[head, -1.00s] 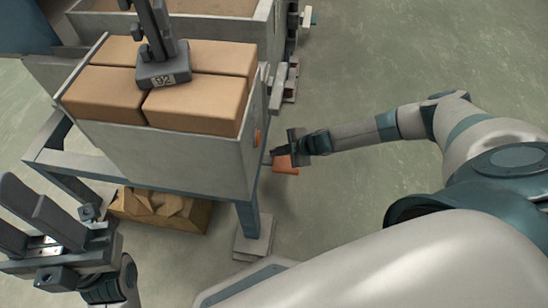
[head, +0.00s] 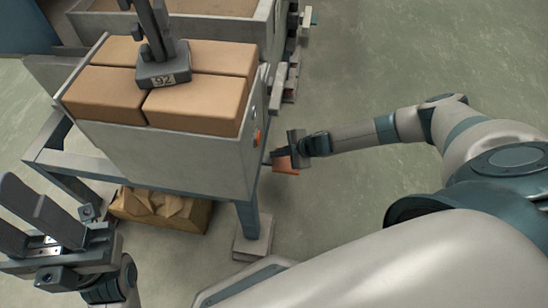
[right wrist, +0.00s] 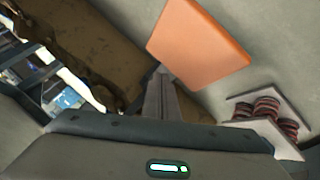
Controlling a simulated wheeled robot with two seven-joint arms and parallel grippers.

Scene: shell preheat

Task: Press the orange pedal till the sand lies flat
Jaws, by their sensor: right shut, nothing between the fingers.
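The orange pedal (head: 287,163) sticks out at the right side of the grey machine, low under its box, in the head view. My right gripper (head: 280,152) is shut and empty, right at the pedal and partly covering it. In the right wrist view the pedal (right wrist: 200,45) is a flat orange plate just beyond the shut fingertips (right wrist: 160,72); I cannot tell whether they touch. The sand shows as tan blocks (head: 196,102) with flat tops and grooves between them in the grey box (head: 165,160). My left gripper (head: 30,215) is open and empty at the lower left.
A dark post with a block marked 92 (head: 163,78) rests over the sand. A crumpled brown sack (head: 160,208) lies under the frame. A coiled spring (right wrist: 265,110) shows beside the pedal in the right wrist view.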

